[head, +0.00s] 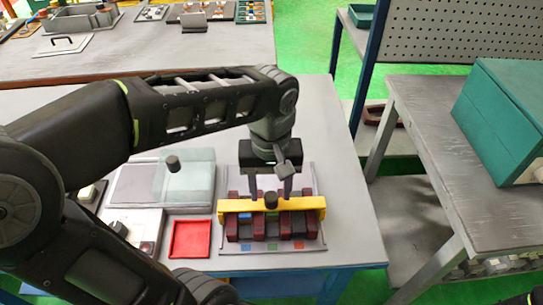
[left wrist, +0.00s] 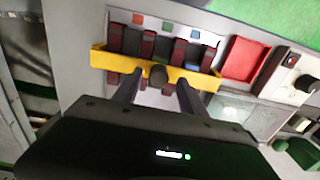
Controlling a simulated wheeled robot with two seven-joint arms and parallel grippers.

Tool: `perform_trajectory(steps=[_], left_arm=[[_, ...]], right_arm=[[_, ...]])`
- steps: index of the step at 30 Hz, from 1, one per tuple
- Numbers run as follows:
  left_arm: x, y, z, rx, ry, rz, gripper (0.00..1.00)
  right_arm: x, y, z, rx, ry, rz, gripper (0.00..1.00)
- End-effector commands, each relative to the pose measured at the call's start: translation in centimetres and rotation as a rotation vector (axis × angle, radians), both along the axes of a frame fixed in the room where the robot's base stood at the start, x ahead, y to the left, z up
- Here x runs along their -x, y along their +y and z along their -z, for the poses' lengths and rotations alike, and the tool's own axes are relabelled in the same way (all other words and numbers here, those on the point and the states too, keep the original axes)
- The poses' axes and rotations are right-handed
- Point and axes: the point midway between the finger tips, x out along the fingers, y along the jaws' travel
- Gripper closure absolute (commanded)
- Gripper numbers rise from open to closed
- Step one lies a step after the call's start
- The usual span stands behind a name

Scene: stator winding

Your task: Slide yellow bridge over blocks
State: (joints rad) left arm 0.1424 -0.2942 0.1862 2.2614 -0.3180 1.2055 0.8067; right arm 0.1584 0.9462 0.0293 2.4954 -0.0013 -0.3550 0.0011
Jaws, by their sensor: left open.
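The yellow bridge (head: 233,206) lies across a row of dark red blocks (head: 299,222) on a grey board (head: 318,243). A dark knob (head: 270,200) stands at the bridge's middle. My left gripper (head: 269,194) is above the bridge, its two fingers apart on either side of the knob. In the left wrist view the bridge (left wrist: 207,80) spans the row of blocks, and the open fingers (left wrist: 157,84) flank the knob (left wrist: 158,74). I cannot tell whether the fingers touch the bridge. A blue block (head: 245,216) and a green block sit between red ones.
A red tray (head: 191,239) lies left of the board. A clear-lidded box (head: 186,184) stands behind it. Small blue, green and red squares mark the board's front. A second table with a green box (head: 500,115) stands at the right, across a gap.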

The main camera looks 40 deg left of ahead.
Motion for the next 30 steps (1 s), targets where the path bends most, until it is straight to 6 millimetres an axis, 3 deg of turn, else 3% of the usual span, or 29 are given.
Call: perform_trajectory(steps=[10, 30], left_arm=[[-0.1, 0.0, -3.3, 0.0, -0.005, 0.001, 0.51], [-0.1, -0.1, -3.4, 0.001, -0.006, 0.001, 0.51]], right_arm=[[0.0, 0.0, -2.6, 0.0, 0.0, 0.0, 0.64], [0.1, 0.0, -2.6, 0.001, 0.001, 0.001, 0.64]])
